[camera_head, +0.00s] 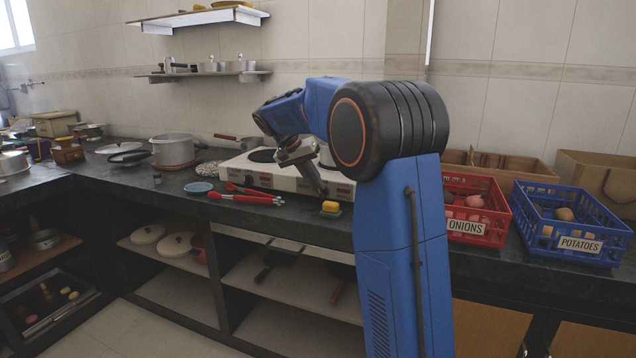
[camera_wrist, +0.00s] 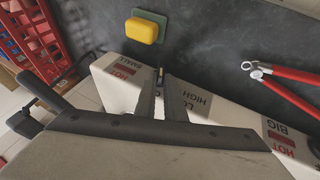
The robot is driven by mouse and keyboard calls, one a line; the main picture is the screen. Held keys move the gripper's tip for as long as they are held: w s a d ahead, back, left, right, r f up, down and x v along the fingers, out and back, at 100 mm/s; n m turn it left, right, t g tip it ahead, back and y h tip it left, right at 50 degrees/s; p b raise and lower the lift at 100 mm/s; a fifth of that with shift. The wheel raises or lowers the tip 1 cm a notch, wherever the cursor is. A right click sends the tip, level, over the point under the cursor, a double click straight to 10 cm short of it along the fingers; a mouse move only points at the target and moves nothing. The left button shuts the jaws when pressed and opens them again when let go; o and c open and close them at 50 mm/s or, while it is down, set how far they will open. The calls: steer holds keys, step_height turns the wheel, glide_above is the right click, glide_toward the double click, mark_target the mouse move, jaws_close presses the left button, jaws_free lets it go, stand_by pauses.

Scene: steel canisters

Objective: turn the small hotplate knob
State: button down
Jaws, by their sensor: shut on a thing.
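The white hotplate (camera_head: 262,176) stands on the dark counter, partly hidden behind my arm in the head view. Its front panel (camera_wrist: 118,93) shows in the wrist view, with a "HOT SMALL" label left of my fingers and a "HOT BIG" label farther right. My gripper (camera_wrist: 161,76) is at this panel, by the small label. It is shut on the small knob (camera_wrist: 160,71), of which only a little dark part shows between the fingertips. The knob's turn angle is hard to tell. In the head view my gripper (camera_head: 322,189) reaches down to the hotplate's front.
A yellow sponge (camera_wrist: 142,31) on a green pad lies just in front of the hotplate. Red tongs (camera_head: 245,198) lie on the counter to the left. A red onion crate (camera_head: 478,233) and a blue potato crate (camera_head: 572,247) stand at the right.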

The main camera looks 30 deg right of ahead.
steer(key=g, duration=0.1)
steer(key=f+g+h, duration=0.1)
steer(key=n+h, duration=0.1)
steer(key=shift+w+a+f+g, duration=0.35)
steer(key=shift+w+g, duration=0.05)
steer(key=shift+w+a+f+n+g+h, duration=0.1)
steer(key=shift+w+f+n+g+h, duration=0.1)
steer(key=shift+g+h, duration=0.45)
steer(key=shift+w+a+f+n+g+h, duration=0.1)
steer(key=shift+f+n+g+h, duration=0.1)
steer(key=shift+g+h, duration=0.45)
steer(key=shift+d, duration=0.1)
steer(key=c, duration=1.8)
jaws_free()
steer(key=shift+s+d, duration=0.1)
steer(key=shift+d, duration=0.05)
steer(key=shift+c, duration=0.2)
steer(key=shift+r, duration=0.1)
